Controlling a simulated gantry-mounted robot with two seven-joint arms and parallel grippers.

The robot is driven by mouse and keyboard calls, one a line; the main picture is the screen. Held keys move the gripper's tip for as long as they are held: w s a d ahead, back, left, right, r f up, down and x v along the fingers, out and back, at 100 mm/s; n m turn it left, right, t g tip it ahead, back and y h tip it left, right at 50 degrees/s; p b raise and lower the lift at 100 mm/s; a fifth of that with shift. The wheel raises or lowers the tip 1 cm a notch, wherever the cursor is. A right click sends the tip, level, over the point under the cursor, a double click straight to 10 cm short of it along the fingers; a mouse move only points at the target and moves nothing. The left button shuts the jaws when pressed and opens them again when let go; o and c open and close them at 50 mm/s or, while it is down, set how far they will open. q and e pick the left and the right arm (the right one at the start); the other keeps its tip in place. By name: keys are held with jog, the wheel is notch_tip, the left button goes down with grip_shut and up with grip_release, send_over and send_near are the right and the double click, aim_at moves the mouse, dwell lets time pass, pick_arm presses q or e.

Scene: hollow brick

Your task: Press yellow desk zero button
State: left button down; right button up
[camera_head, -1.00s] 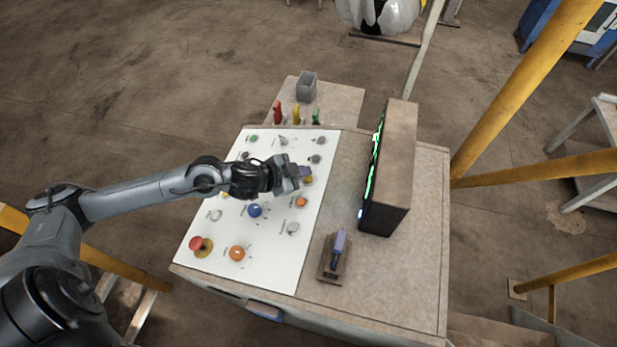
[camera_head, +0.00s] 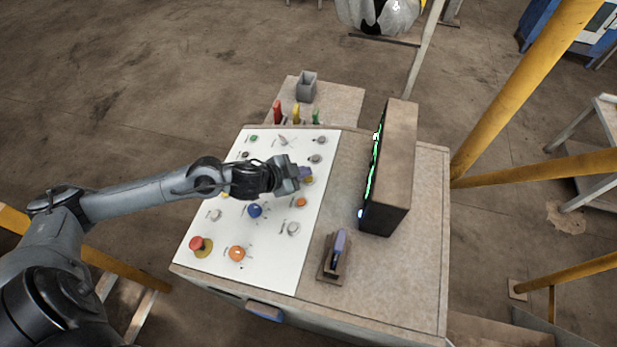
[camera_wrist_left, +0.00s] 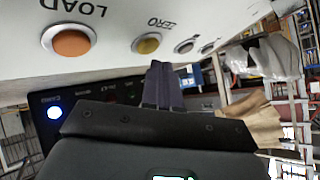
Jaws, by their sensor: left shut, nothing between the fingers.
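The yellow zero button (camera_head: 308,180) sits on the white panel of the desk, partly hidden behind my left gripper in the head view. In the left wrist view the yellow button (camera_wrist_left: 146,43) stands beside the printed word ZERO. My left gripper (camera_head: 304,172) is shut and empty, with its fingertips close to this button. In the left wrist view the closed fingers (camera_wrist_left: 161,72) end just below the button in the picture, with a small gap seen between them. I cannot tell the exact distance. My right gripper is not in view.
An orange button (camera_wrist_left: 72,41) marked LOAD is beside the yellow one. A blue button (camera_head: 254,211), a red mushroom button (camera_head: 196,243) and several others share the panel. A black display box (camera_head: 385,185) stands right of the panel, and a small lever unit (camera_head: 338,245) is nearer.

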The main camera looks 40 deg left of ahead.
pick_arm(q)
jog(key=shift+d+f, duration=0.1)
jog(key=shift+f, duration=0.2)
jog(key=shift+f, duration=0.35)
dwell(0.6)
jog(key=shift+r, duration=0.1)
dwell(0.3)
jog(key=shift+r+p, duration=0.7)
jog(key=shift+p, duration=0.15)
jog(key=r+p, duration=0.1)
jog(key=p, duration=0.1)
jog(key=a+r+p, duration=0.1)
jog(key=r, duration=0.1)
jog(key=r+p, duration=0.1)
jog(key=p, duration=0.1)
jog(key=shift+s+a+r+p, duration=0.25)
jog(key=shift+s+r+p, duration=0.05)
jog(key=shift+r, duration=0.1)
dwell(0.4)
